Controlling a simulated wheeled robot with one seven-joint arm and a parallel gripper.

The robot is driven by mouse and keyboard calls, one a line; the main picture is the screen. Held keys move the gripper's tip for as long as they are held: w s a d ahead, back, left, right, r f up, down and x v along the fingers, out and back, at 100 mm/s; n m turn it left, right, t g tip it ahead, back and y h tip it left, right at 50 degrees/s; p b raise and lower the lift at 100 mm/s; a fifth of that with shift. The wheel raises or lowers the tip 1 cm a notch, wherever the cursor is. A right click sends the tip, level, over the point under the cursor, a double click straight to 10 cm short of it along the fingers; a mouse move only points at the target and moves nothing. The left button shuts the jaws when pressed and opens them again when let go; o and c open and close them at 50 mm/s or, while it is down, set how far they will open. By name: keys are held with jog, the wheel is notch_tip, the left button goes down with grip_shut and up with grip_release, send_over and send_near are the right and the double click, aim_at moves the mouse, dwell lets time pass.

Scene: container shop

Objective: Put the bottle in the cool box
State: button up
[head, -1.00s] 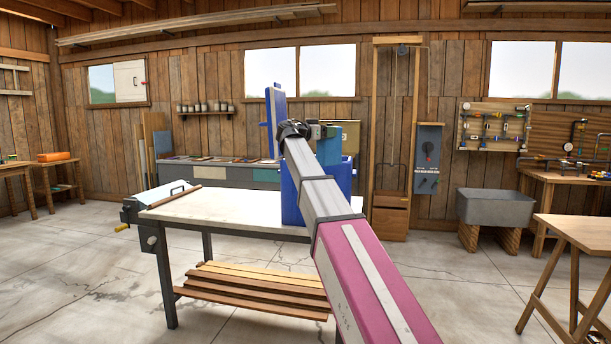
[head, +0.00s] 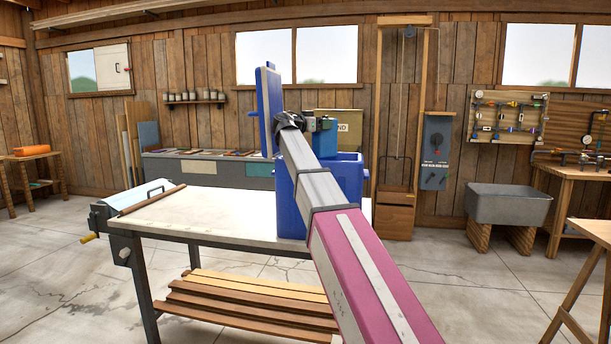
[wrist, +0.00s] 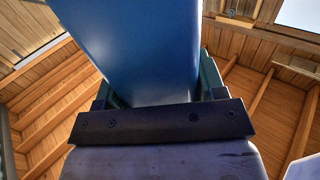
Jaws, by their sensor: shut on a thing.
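The cool box (head: 348,181) is a blue box on the right part of the white-topped workbench. Its blue lid (head: 264,108) stands up, open, at the left. My arm passes in front of the box and hides part of it. My gripper (head: 318,126) is at the box's top, just right of the lid. In the wrist view it is shut on the bottle (wrist: 130,45), a smooth blue body that fills the upper middle. A small blue part of the bottle (head: 325,145) shows below the gripper in the head view. I cannot tell how far it is over the opening.
A stone sink (head: 508,205) and another wooden table stand at the right. Open floor lies at the left.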

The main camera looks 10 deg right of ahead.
aim_at(315, 139)
jog(key=shift+f, duration=2.95)
jog(key=o, duration=1.6)
jog(key=s+a+r, duration=0.6)
jog(key=a+r, duration=0.4)
jog(key=r, duration=0.1)
jog(key=shift+s, duration=0.2)
